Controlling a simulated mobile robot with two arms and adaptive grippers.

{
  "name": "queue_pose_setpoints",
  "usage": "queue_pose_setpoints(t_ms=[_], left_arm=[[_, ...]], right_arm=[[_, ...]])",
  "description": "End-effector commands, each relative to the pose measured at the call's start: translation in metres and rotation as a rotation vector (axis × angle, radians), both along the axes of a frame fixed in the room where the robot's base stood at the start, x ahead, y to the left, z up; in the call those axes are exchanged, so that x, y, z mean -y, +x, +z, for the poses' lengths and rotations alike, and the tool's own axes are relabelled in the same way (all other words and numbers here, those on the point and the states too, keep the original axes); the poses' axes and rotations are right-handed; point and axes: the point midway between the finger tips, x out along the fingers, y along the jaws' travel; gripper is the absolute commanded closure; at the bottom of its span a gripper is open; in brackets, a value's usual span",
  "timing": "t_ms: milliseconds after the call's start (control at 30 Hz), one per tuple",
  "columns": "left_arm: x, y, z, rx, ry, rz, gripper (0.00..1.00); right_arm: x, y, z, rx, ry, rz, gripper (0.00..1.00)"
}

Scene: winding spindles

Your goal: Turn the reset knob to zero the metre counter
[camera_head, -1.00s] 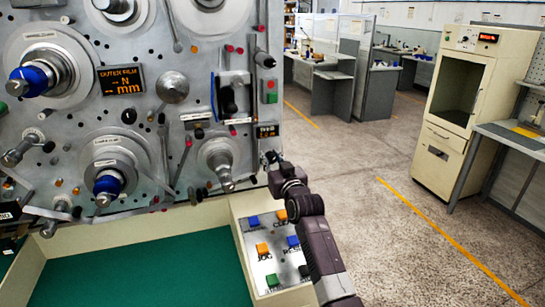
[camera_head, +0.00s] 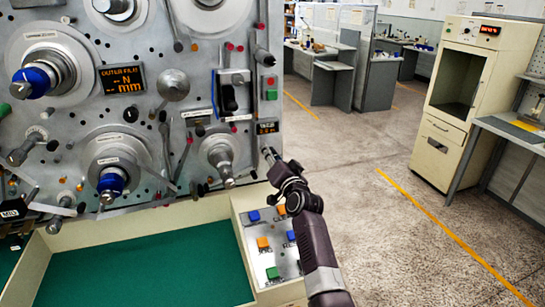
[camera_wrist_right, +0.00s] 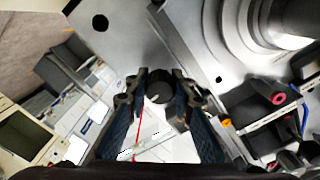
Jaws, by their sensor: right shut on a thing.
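The metre counter (camera_head: 267,127) is a small dark display with orange characters at the lower right edge of the grey machine panel. My right gripper (camera_head: 268,154) is at the panel just below it. In the right wrist view, the two fingers (camera_wrist_right: 160,88) are shut on the reset knob (camera_wrist_right: 161,86), a dark round knob with a lighter face, one finger on each side. In the head view the fingers largely hide the knob. The counter's digits are too small to read. My left gripper is not seen.
A sloped button console (camera_head: 245,235) with coloured buttons stands under my right forearm, beside a green tray floor (camera_head: 140,270). Spindles (camera_head: 112,182) and levers stick out of the panel to the left. The floor (camera_head: 370,230) to the right is clear.

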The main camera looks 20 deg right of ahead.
Motion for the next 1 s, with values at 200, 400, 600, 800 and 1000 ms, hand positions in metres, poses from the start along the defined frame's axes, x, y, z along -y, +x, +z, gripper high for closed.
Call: queue_pose_setpoints(t_ms=[200,400,600,800,1000], left_arm=[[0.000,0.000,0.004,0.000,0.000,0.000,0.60],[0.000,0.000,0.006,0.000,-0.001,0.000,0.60],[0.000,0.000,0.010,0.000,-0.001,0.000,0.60],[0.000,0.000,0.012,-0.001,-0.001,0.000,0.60],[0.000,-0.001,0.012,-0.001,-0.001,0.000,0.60]], right_arm=[[0.001,0.000,0.000,0.013,-0.480,0.001,0.97],[0.000,0.000,-0.001,0.023,-0.727,0.000,0.97],[0.001,0.000,0.000,0.033,-1.051,0.001,0.97],[0.001,0.000,-0.001,0.046,-1.430,0.002,0.97],[0.000,0.000,-0.001,0.049,-1.498,0.001,0.97]])
